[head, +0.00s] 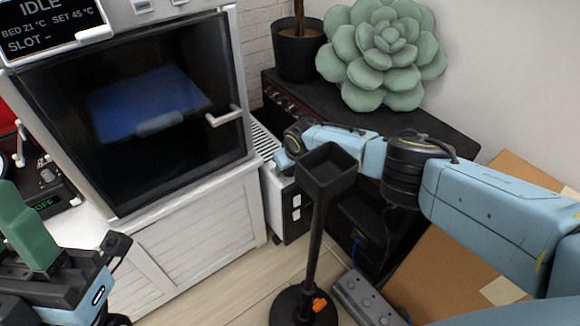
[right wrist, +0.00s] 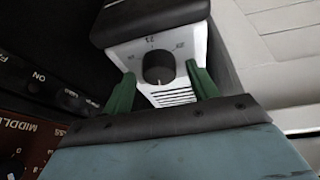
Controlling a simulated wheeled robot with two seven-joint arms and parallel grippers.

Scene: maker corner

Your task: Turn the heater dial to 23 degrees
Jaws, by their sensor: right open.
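The heater (head: 275,195) is a white ribbed unit with a dark lower end, on the floor between the white cabinet and the black unit. In the right wrist view its pale control face (right wrist: 185,45) carries a round black dial (right wrist: 158,68). A number that looks like 21 is printed beside the dial; the other marks are too small to read. My right gripper (right wrist: 160,92) is open, its green fingers on either side of the dial and apart from it. In the head view the dial is hidden. My left gripper (head: 25,235) is at the lower left, away from the heater.
A black stand with a square tray top (head: 327,165) rises in front of the heater, close to my right arm. A white-framed printer (head: 175,195) stands left. A plant pot (head: 297,52) and green succulent cushion (head: 382,50) sit on the black unit. Cardboard boxes (head: 440,270) lie right.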

